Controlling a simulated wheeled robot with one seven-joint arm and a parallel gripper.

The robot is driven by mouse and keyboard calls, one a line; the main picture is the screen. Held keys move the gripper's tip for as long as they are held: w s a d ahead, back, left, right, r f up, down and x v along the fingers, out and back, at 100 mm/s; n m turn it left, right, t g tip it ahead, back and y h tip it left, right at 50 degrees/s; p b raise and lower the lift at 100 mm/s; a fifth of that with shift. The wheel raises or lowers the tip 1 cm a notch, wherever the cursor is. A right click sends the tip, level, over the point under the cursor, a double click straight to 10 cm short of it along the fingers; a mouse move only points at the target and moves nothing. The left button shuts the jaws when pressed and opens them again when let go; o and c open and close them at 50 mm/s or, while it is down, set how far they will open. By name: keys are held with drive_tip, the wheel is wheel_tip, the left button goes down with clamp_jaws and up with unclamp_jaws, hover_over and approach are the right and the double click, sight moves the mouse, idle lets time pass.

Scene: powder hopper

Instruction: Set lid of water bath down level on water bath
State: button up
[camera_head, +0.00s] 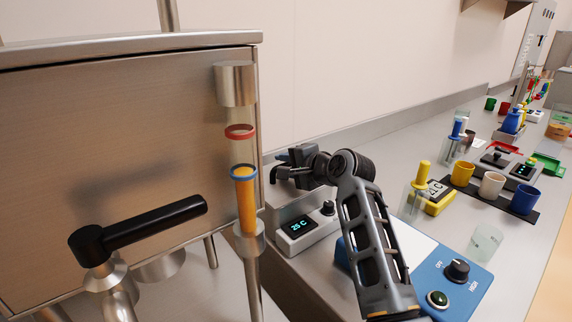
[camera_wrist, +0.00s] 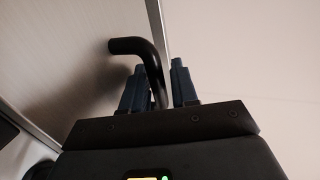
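The water bath (camera_head: 309,232) is a pale box with a lit "25 C" display and a dark knob, on the bench right of the hopper tube. My gripper (camera_head: 281,168) is above its back part and points left. In the wrist view, a bent black handle (camera_wrist: 153,62) passes between my two dark fingers (camera_wrist: 158,90), which look closed around it. Its upper end bends left to a brushed steel surface (camera_wrist: 70,50). I cannot tell whether that surface is the lid or the hopper's panel. No lid plate is clear in the head view; my gripper and the hopper tube may hide it.
The steel hopper cabinet (camera_head: 120,130) with its black lever (camera_head: 155,222) and clear tube with orange powder (camera_head: 245,200) stands close left. A blue-and-white device (camera_head: 455,275) is at my arm's right. Yellow (camera_head: 462,173), white and blue cups stand farther right.

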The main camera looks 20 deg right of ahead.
drive_tip(key=o, duration=0.4)
drive_tip(key=shift+f, duration=0.1)
drive_tip(key=shift+s, duration=0.15)
drive_tip(key=shift+b+v, duration=0.4)
drive_tip(key=shift+v, duration=3.45)
